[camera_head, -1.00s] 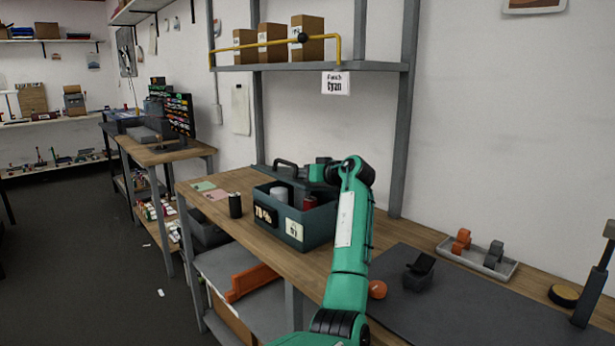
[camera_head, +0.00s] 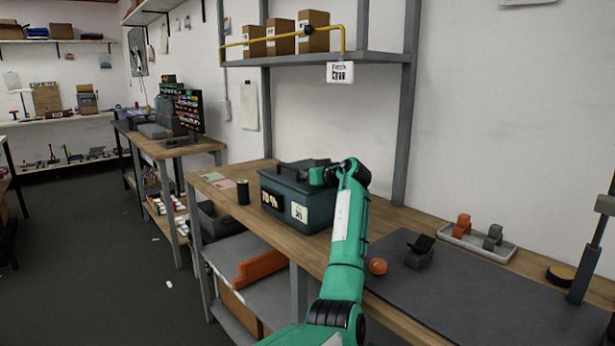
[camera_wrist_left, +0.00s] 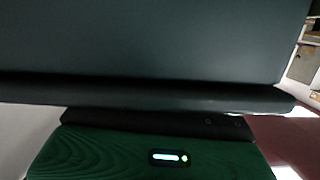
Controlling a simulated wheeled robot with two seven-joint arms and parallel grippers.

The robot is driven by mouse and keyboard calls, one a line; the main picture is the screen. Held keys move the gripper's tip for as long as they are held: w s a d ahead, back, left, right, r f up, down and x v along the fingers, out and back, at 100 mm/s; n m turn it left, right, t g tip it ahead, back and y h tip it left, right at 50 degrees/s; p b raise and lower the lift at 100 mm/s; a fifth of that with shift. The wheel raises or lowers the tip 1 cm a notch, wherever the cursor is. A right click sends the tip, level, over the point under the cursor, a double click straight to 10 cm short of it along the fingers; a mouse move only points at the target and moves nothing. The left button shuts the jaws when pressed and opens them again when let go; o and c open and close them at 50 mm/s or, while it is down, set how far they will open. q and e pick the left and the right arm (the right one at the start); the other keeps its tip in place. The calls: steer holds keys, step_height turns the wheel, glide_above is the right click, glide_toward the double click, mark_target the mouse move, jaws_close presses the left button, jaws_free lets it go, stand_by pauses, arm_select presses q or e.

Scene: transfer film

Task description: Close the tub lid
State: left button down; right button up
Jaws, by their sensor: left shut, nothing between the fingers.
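The dark green tub (camera_head: 322,216) stands on the wooden workbench, with a "70 %" label and a pale label on its sides. Its dark lid (camera_head: 293,171) now lies over the top and looks level with the rim; I cannot tell if it is fully seated. The inside of the tub is hidden. My left gripper (camera_head: 322,176) is at the lid's right part, shut and empty, and seems to touch it. In the left wrist view, a broad dark surface, likely the lid (camera_wrist_left: 150,45), fills the upper part close to the gripper. My right gripper is not in view.
A black can (camera_head: 243,192) stands left of the tub, near pink and green papers. An orange ball (camera_head: 377,266) and a black dispenser (camera_head: 420,251) are to the right on a dark mat (camera_head: 470,290). A grey tray (camera_head: 470,240) lies behind. A shelf (camera_head: 320,58) hangs above.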

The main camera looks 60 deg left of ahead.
arm_select(q)
steer(key=shift+f, duration=0.1)
